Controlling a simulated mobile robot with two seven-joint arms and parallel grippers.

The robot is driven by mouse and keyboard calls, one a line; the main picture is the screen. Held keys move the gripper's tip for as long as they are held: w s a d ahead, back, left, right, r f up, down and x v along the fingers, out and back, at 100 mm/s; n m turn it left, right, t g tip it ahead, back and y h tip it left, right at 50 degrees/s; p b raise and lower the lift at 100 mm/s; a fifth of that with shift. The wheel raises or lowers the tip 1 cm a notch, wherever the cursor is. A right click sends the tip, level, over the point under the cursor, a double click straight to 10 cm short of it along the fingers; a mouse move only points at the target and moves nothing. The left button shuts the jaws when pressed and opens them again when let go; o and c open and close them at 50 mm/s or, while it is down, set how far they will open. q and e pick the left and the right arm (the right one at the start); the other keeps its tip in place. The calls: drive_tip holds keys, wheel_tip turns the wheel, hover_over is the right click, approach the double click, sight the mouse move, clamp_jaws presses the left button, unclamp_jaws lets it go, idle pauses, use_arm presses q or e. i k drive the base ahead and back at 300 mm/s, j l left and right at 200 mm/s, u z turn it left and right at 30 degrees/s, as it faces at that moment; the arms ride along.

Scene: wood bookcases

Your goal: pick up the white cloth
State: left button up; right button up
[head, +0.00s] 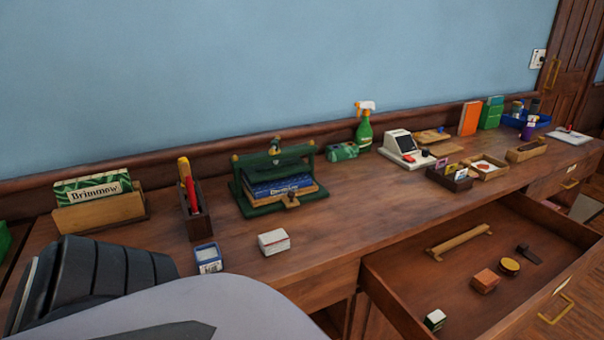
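I cannot make out a white cloth for certain. A small white block-like item (274,242) with faint reddish marks sits near the front edge of the wooden desk (330,232); I cannot tell whether it is folded cloth or a box. A flat white item (570,135) lies at the far right end of the desk, too small to identify. Neither gripper shows in the head view. Dark and pale grey parts of my own body fill the lower left and cover part of the desk's front.
An open drawer (400,265) juts out at the lower right with small items inside. A green press (262,208), a wooden holder (196,220), a blue-and-white container (208,258), a spray bottle (364,130) and a white register-like device (402,148) stand on the desk. The desk's middle front is clear.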

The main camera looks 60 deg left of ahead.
sight(274, 241)
drive_tip(key=u, duration=2)
